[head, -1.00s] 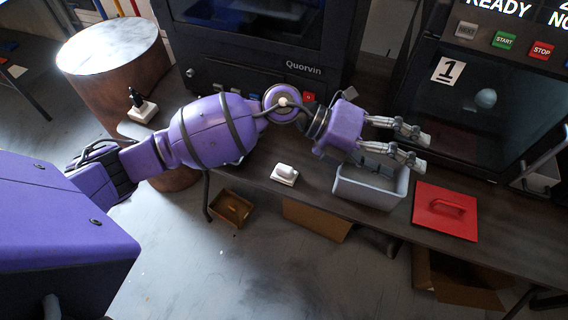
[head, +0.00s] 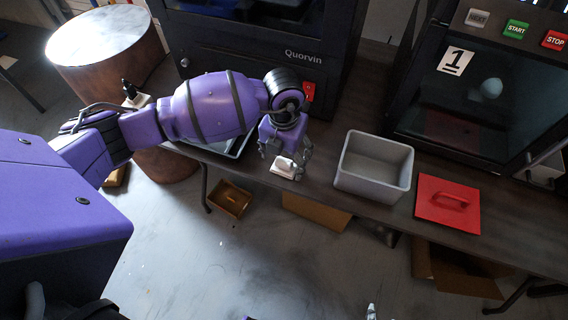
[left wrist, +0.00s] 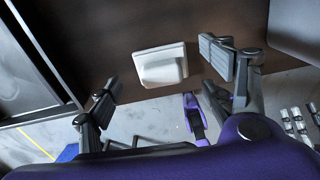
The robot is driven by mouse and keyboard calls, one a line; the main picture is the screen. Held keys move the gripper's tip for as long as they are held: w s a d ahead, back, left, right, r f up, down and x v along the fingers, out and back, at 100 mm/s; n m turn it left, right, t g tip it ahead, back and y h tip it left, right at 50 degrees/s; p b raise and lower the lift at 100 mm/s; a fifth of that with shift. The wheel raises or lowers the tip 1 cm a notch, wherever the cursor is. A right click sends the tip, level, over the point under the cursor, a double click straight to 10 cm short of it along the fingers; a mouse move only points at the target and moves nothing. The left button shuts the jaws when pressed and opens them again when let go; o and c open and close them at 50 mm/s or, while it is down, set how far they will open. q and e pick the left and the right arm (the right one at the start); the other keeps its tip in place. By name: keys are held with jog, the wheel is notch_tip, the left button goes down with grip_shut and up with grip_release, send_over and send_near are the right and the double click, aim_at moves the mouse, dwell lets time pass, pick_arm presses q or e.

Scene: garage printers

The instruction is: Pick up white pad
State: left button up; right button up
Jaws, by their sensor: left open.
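The white pad (head: 283,168) is a small block with a raised top, lying near the front edge of the dark table. It also shows in the left wrist view (left wrist: 161,66), lying flat. My left gripper (head: 282,161) points down over the pad, its fingers apart on either side of it in the picture. In the left wrist view the open fingers (left wrist: 160,78) flank the pad with gaps visible on both sides. I cannot tell the exact height above it. Grey finger parts at the bottom edge of the head view (head: 371,312) seem to be my right gripper's; its opening is unclear.
A grey open bin (head: 375,188) stands right of the pad, then a red plate with a handle (head: 447,204). A tray (head: 236,146) lies left of my gripper, partly hidden by my arm. The Quorvin machine (head: 290,80) stands behind. Cardboard boxes (head: 318,213) lie below the table.

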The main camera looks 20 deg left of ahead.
pick_arm(q)
jog(key=shift+f, duration=1.15)
jog(key=c, duration=1.1)
jog(key=shift+s, duration=0.1)
jog(key=shift+c, duration=0.2)
